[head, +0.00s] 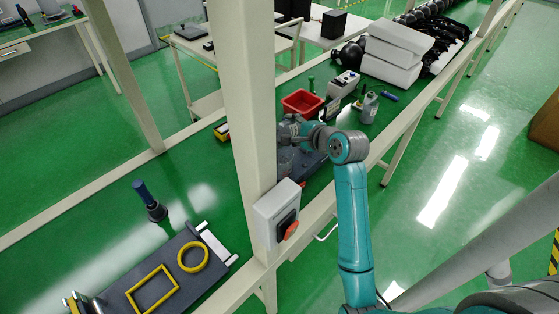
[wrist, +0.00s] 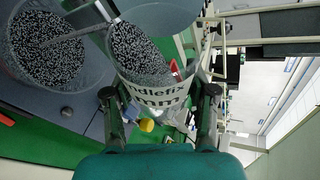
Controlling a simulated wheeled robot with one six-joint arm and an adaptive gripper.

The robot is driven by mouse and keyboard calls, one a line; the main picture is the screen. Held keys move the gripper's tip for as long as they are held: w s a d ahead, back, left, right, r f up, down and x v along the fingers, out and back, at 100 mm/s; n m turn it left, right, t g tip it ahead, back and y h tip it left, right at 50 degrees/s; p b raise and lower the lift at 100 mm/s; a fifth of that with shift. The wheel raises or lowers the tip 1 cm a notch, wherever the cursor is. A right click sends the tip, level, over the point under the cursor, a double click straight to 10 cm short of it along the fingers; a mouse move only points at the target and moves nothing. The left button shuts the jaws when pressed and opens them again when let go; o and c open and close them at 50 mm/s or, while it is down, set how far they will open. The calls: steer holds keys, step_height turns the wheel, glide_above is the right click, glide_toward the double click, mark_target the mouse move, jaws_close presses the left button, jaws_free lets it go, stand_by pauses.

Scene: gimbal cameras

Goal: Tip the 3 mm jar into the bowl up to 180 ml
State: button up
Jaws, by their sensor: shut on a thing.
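In the wrist view my gripper (wrist: 160,97) is shut on a clear jar (wrist: 165,92) with a white label. Its lettering is only partly readable and ends in "mm". The jar is tilted, and dark grey granules lie along its left side up to the mouth. The bowl (wrist: 92,98) is at the left, beside and beyond the jar mouth, and holds similar granules. A thin grey streak runs between the jar mouth and the bowl; I cannot tell whether it is falling granules. No fill mark is readable. In the head view my gripper (head: 300,132) is partly hidden by a post.
A cream post (head: 245,100) with a switch box (head: 278,215) stands close to my arm. A red bin (head: 302,103), a grey bottle (head: 370,107) and white boxes (head: 392,55) stand farther along the green bench. A dark tray with yellow frames (head: 150,285) lies at the near left.

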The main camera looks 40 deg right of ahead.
steer(key=shift+h, duration=0.3)
stand_by(1.1)
steer(key=shift+d+r+n+t+h+p, duration=0.1)
steer(key=shift+r+n+t+h+p, duration=0.25)
steer(key=shift+n+p, duration=0.4)
stand_by(2.3)
